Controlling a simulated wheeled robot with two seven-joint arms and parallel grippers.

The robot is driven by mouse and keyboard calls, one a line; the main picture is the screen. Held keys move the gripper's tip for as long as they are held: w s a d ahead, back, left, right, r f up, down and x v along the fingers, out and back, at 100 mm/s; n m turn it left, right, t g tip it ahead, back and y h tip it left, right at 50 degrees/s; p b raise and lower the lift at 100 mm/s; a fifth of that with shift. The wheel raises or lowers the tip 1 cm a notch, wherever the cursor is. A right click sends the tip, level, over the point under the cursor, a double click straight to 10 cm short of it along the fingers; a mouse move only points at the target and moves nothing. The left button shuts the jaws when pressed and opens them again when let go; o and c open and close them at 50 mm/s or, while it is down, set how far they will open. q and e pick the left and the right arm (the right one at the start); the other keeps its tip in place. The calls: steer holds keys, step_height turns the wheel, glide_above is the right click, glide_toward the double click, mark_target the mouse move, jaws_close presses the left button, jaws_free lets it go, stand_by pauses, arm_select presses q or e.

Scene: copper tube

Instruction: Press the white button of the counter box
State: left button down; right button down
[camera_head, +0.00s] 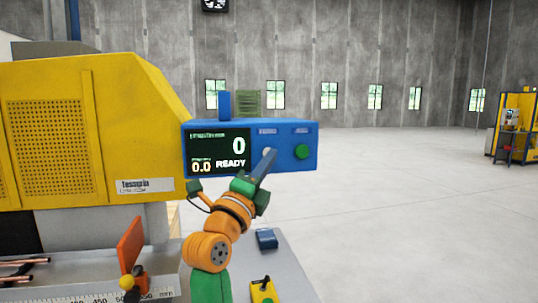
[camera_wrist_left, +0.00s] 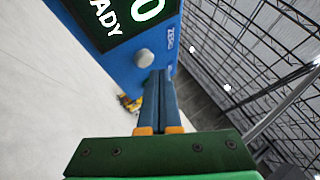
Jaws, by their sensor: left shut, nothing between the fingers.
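The blue counter box (camera_head: 312,133) has a dark display (camera_head: 217,151) reading 0, 0.0 and READY. A round green button (camera_head: 302,151) sits at the right of its front. The round white button (camera_wrist_left: 145,57) shows in the left wrist view, on the blue face beside the display.
A yellow machine (camera_head: 140,100) stands left of the box. Below it are copper tubes (camera_head: 20,268), a ruler scale and an orange stop (camera_head: 131,243). Open floor lies to the right.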

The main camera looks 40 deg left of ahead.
arm_select(q)
steer(key=s+d, duration=0.3)
steer(key=shift+s+d, duration=0.1)
steer(key=shift+d, duration=0.25)
stand_by(0.3)
